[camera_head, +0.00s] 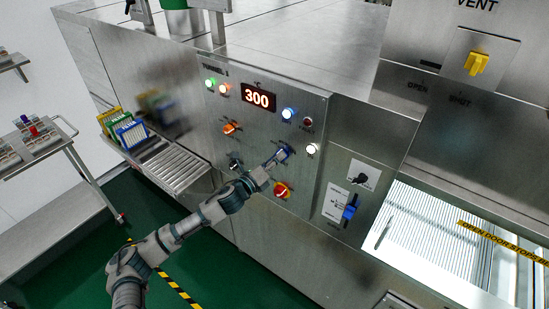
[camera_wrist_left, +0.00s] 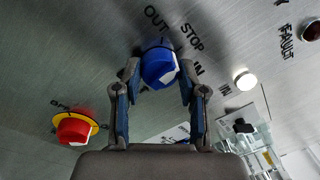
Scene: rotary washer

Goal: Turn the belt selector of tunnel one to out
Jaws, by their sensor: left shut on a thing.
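The blue belt selector knob (camera_wrist_left: 159,67) sits on the steel panel, with the labels OUT, STOP and IN around it in the left wrist view. A white patch shows on the knob's lower right edge; I cannot tell for sure which label it points to. My left gripper (camera_wrist_left: 158,88) is shut on the knob, one finger on each side. In the head view my left gripper (camera_head: 275,160) reaches the blue knob (camera_head: 286,152) on the panel of tunnel one and partly hides it. My right gripper is not in view.
An orange knob (camera_head: 231,128) and a display reading 300 (camera_head: 257,97) are on the same panel.

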